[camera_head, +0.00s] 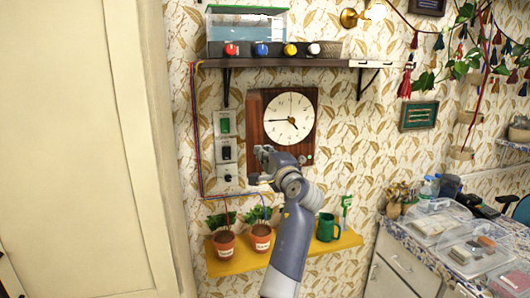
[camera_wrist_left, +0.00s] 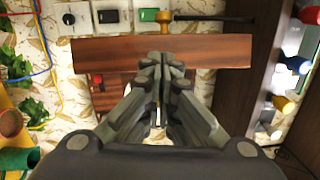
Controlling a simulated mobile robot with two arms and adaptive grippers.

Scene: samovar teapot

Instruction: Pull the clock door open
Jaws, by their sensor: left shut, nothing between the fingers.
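The clock (camera_head: 267,132) hangs on the wall below the shelf, a dark wooden square with a round white dial (camera_head: 289,118). My left gripper (camera_head: 262,157) is at the clock's lower left corner in the head view, its fingers together and empty. In the left wrist view its closed fingers (camera_wrist_left: 162,62) overlap a reddish-brown wooden panel (camera_wrist_left: 210,50), which looks like part of the clock. I cannot tell if they touch it, or whether the clock door stands ajar. A brass-coloured knob (camera_wrist_left: 166,22) shows just beyond the panel. My right gripper is not in view.
A shelf (camera_head: 275,62) with a glass tank (camera_head: 247,30) and coloured knobs is above the clock. Switches (camera_head: 226,150) are left of it. A yellow shelf (camera_head: 225,265) with potted plants (camera_head: 224,242) and a green mug (camera_head: 326,228) is below.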

